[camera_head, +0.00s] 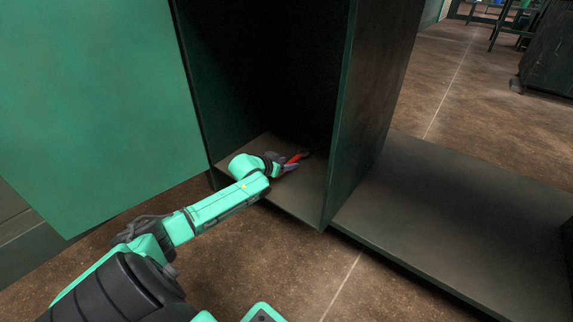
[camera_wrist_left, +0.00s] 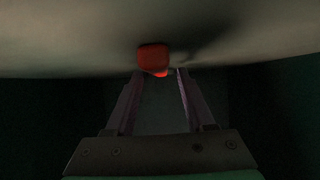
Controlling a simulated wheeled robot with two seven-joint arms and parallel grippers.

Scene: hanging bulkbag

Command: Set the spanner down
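The spanner (camera_head: 296,157) has a red handle and a darker far end. It is low inside the dark cabinet and appears to lie on the cabinet floor (camera_head: 298,195). My left gripper (camera_head: 287,165) reaches in through the cabinet opening and is right at the near end of the handle. In the left wrist view, the red handle end (camera_wrist_left: 153,57) shows at and just beyond the tips of my left gripper (camera_wrist_left: 160,74). The fingers stand apart, with a gap beside the red end, so they look open. The rest of the spanner is hidden there. My right gripper is out of view.
The cabinet's right side wall (camera_head: 362,110) stands close to the left gripper. A large green door panel (camera_head: 95,105) stands open at left, above my arm. A low dark platform (camera_head: 460,225) extends to the right. Brown floor lies in front and behind.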

